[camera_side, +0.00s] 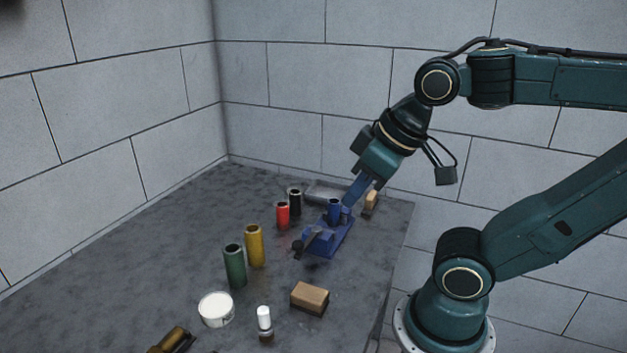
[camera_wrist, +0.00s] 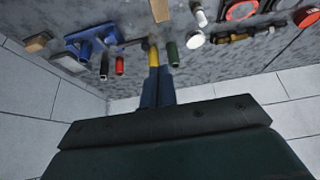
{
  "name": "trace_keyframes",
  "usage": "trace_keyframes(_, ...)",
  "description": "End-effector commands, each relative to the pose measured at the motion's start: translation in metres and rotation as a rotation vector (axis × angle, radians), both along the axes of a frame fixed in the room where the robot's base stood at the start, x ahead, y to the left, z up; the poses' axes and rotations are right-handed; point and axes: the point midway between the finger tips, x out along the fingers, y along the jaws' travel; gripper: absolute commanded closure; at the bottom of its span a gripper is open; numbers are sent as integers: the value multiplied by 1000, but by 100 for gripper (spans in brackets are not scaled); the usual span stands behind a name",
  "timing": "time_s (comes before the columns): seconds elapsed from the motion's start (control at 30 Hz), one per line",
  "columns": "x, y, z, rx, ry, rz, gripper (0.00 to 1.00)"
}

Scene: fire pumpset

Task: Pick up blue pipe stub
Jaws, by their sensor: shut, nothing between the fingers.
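The blue pipe stub (camera_side: 334,210) stands upright at the blue pump base (camera_side: 343,238) in the side view; I cannot tell whether it is on the base or just behind it. In the wrist view a blue cylinder, likely the same stub (camera_wrist: 84,51), shows at the left beside the base. My gripper (camera_side: 349,202) is shut and empty, pointing down and left. In the side view its tips overlap the area just right of the stub. In the wrist view my gripper (camera_wrist: 155,70) lines up with the yellow stub (camera_wrist: 153,57), well apart from the blue one.
Black (camera_side: 295,202), red (camera_side: 282,215), yellow (camera_side: 255,246) and green (camera_side: 235,266) stubs stand left of the base. A tan block (camera_side: 310,298), a white round tin (camera_side: 216,309) and a white-capped bottle (camera_side: 264,320) lie nearer. Walls close the back and left.

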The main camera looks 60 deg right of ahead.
Motion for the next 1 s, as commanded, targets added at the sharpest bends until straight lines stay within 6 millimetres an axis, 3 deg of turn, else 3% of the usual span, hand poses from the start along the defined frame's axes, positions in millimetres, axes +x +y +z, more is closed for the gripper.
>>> trace_keyframes(0.2,0,0,0,0,0,0,98)
trace_keyframes(0.4,0,0,0,0,0,0,59)
trace_keyframes(0.5,0,0,0,0,0,0,45)
trace_keyframes(1.0,9,-7,3,19,24,-71,45)
